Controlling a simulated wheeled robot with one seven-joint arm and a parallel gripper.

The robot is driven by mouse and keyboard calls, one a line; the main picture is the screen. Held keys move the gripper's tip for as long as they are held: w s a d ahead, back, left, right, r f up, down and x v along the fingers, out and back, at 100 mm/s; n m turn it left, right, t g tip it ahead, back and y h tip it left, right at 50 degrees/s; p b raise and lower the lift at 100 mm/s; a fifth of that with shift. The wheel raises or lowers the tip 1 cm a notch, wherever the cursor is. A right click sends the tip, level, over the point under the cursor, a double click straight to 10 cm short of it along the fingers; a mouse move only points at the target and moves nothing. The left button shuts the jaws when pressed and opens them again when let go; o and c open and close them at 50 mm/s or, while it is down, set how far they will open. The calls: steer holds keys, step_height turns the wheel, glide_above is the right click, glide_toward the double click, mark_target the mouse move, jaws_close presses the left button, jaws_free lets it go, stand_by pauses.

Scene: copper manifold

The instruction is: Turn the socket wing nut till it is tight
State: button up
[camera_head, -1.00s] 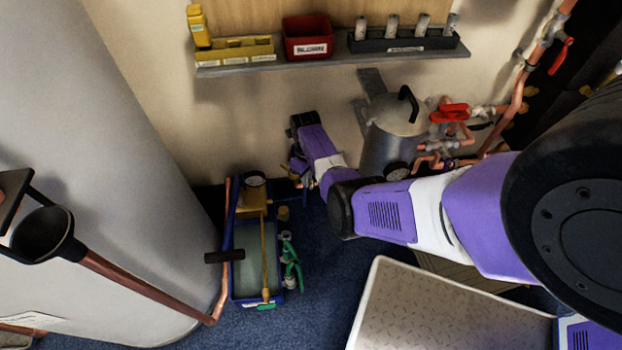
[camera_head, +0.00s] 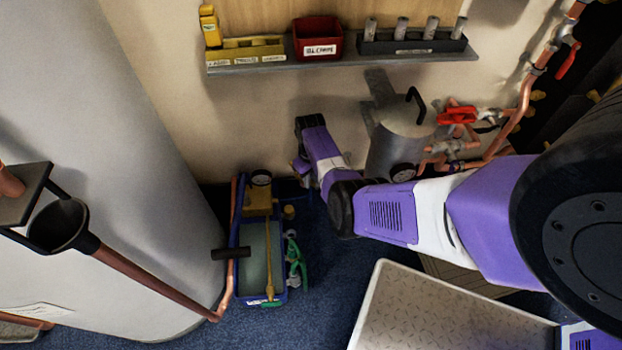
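My purple and white arm reaches in from the right, and its far end hangs beside the wall, left of a steel pot. My gripper (camera_head: 301,168) is small and mostly hidden behind my own wrist, above the far end of a blue tub. I cannot tell whether its fingers are open or shut, or whether they touch anything. I cannot make out the socket wing nut.
The lidded steel pot (camera_head: 395,145) stands right of my wrist. The blue tub (camera_head: 236,262) is below, with green fittings (camera_head: 295,262) at its side. A shelf (camera_head: 330,63) with bins is above. A black funnel (camera_head: 58,225) is left. Blue floor is clear around (camera_head: 325,285).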

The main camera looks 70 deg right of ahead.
steer(key=shift+o, duration=0.6)
step_height(320, 180, up, 8)
steer(key=p, duration=0.4)
steer(key=shift+f, duration=0.1)
steer(key=shift+s+f, duration=0.1)
